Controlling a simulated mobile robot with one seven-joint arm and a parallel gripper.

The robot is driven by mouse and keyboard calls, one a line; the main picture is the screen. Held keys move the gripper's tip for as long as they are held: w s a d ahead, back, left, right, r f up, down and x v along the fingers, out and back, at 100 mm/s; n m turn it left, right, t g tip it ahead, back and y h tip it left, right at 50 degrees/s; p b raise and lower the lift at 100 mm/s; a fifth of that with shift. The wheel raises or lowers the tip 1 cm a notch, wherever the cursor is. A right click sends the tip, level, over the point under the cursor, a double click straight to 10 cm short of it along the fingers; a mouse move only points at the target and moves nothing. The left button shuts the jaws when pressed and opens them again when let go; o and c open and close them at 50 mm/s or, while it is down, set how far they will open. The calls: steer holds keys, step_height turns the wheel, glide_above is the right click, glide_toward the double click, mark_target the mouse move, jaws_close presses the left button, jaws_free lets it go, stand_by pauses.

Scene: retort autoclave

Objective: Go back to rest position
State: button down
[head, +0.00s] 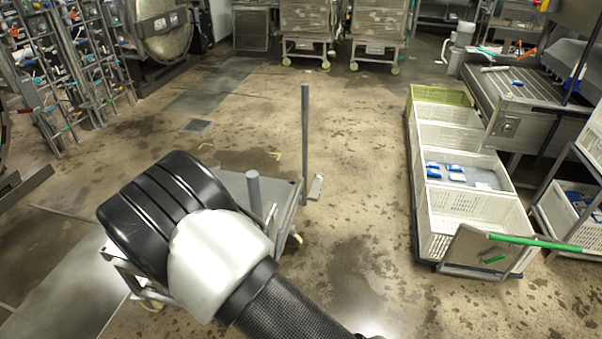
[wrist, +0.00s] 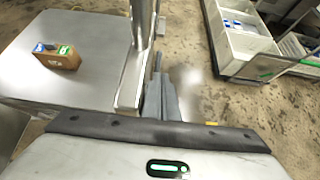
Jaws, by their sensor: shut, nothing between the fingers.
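My gripper (wrist: 158,80) shows in the wrist view, its grey fingers together and empty. It is beside the edge of a metal cart (wrist: 85,95), over the floor. In the head view my black and white arm covers much of the same cart (head: 284,190), and my fingers are hidden. A small brown box (wrist: 58,60) with blue and green on top stands on the cart in the wrist view. It is hidden in the head view.
White crates (head: 462,205) stand in a row on a low base at the right, one holding blue and white packs. A steel table (head: 515,90) stands behind. The floor between cart and crates is clear.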

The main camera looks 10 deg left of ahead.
steer(key=d+r+m+g+h, duration=0.5)
steer(key=d+r+m, duration=1.3)
steer(key=d+r, duration=0.65)
steer(key=s+d+r+m+g+y, duration=0.2)
steer(key=s+d+r+m, duration=0.4)
steer(key=s+d+m, duration=0.25)
steer(key=s+r+m+t+y, duration=0.1)
steer(key=s+r+m+y, duration=0.3)
steer(key=s+r+m, duration=0.2)
steer(key=shift+s+m+p, duration=0.4)
steer(key=shift+s+m, duration=0.85)
steer(key=shift+s, duration=1.15)
steer(key=shift+r, duration=0.1)
